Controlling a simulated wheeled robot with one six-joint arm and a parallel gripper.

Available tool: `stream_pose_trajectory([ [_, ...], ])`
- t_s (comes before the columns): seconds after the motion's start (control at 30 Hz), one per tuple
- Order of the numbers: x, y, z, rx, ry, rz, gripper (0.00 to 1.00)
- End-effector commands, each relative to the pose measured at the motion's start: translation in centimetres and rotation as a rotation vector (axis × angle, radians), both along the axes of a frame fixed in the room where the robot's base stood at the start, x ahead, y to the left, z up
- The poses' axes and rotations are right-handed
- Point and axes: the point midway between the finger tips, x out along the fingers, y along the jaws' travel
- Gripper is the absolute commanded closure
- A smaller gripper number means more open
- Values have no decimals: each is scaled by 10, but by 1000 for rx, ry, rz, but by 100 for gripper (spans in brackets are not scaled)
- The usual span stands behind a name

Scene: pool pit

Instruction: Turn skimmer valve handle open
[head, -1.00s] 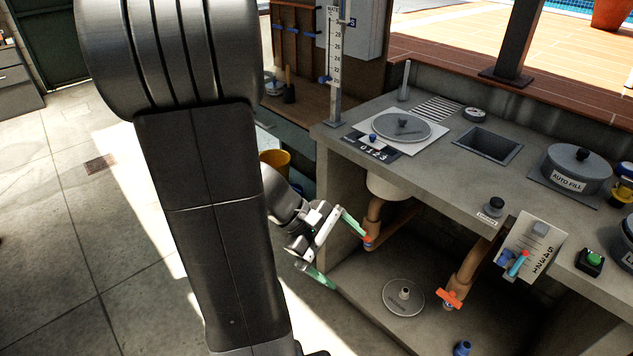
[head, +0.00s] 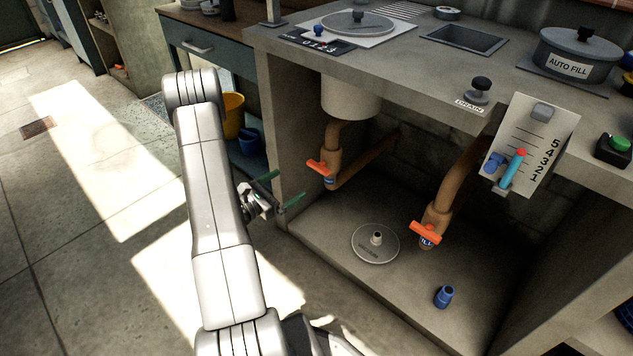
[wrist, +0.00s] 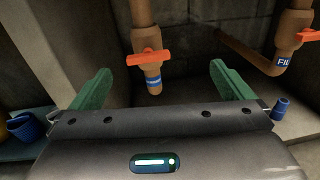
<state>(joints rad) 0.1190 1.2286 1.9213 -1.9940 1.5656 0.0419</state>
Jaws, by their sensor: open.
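An orange valve handle (head: 321,168) sits on the left brown pipe (head: 333,138) under the counter, below a white cylinder. In the wrist view, this handle (wrist: 148,57) lies crosswise on its vertical pipe, above a small blue and white label too small to read. A second orange handle (head: 426,233) is on the right pipe; its label in the wrist view (wrist: 284,62) begins "FIL". Which one is the skimmer valve I cannot read. My gripper (head: 280,190), with green fingers, is open and empty at the cabinet's left edge. In the wrist view the left handle shows between the fingers, apart from them.
A concrete side wall (head: 277,125) stands close beside my gripper. A round grey lid (head: 376,243) and a blue fitting (head: 444,297) lie on the cabinet floor. A tilted numbered gauge (head: 528,145) hangs at the counter front. Yellow and blue buckets stand left of the cabinet.

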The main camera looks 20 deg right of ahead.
Motion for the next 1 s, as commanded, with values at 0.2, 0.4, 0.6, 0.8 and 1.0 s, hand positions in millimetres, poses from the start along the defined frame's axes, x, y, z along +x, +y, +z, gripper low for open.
stream_pose_trajectory([
  [0.2,10,8,-44,-19,29,85,0],
  [0.4,17,-7,-44,-20,27,86,0],
  [0.6,31,-42,-45,-21,24,84,0],
  [0.8,47,-81,-45,-20,25,85,0],
  [1.0,59,-107,-44,-20,27,87,0],
])
